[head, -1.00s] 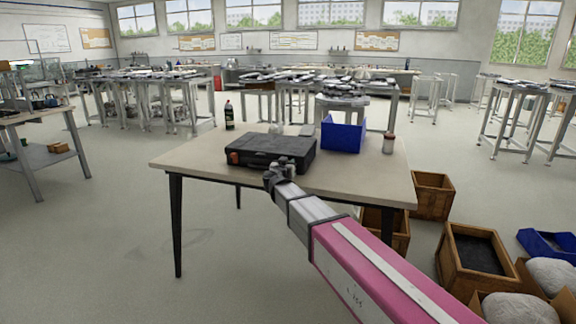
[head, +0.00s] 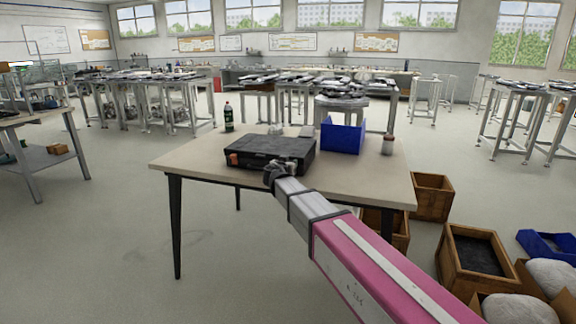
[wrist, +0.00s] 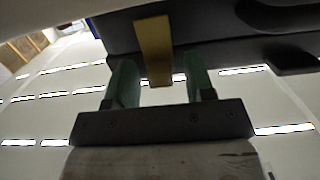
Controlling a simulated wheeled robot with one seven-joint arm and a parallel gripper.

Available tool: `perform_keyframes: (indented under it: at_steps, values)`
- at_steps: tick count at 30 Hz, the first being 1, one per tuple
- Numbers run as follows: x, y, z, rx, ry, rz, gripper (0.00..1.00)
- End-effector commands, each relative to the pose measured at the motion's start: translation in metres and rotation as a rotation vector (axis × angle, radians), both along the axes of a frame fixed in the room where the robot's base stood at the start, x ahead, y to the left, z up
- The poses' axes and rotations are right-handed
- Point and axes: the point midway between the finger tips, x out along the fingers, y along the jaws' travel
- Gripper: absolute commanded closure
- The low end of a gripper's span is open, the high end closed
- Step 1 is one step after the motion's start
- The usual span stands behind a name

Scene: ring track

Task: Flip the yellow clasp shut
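A black case (head: 268,150) lies closed on the table, with an orange patch at its front left. In the wrist view the case (wrist: 215,45) fills the top, and the yellow clasp (wrist: 154,45) shows as a flat strip crossing its edge. The clasp's free end reaches between the two green fingers of my gripper (wrist: 161,78). The fingers stand apart with gaps on both sides of the clasp, and contact is not visible. In the head view my gripper (head: 278,174) is at the case's front right, and it hides the clasp there.
The table (head: 205,165) also bears a blue bin (head: 343,136), a dark bottle (head: 228,117) and a small jar (head: 388,146). Wooden crates (head: 433,197) stand on the floor at the right. The table's front left is clear.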

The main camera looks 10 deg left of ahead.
Motion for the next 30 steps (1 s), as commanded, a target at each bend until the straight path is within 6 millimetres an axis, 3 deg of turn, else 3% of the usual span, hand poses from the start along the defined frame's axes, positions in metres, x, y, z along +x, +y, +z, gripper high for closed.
perform_keyframes:
  at_steps: [8,21,30]
  values:
    - [-0.014,0.001,0.002,0.000,-0.001,0.002,0.51]
    - [-0.090,0.006,0.012,0.000,0.000,0.002,0.51]
    - [-0.107,0.008,0.015,0.000,0.000,0.000,0.51]
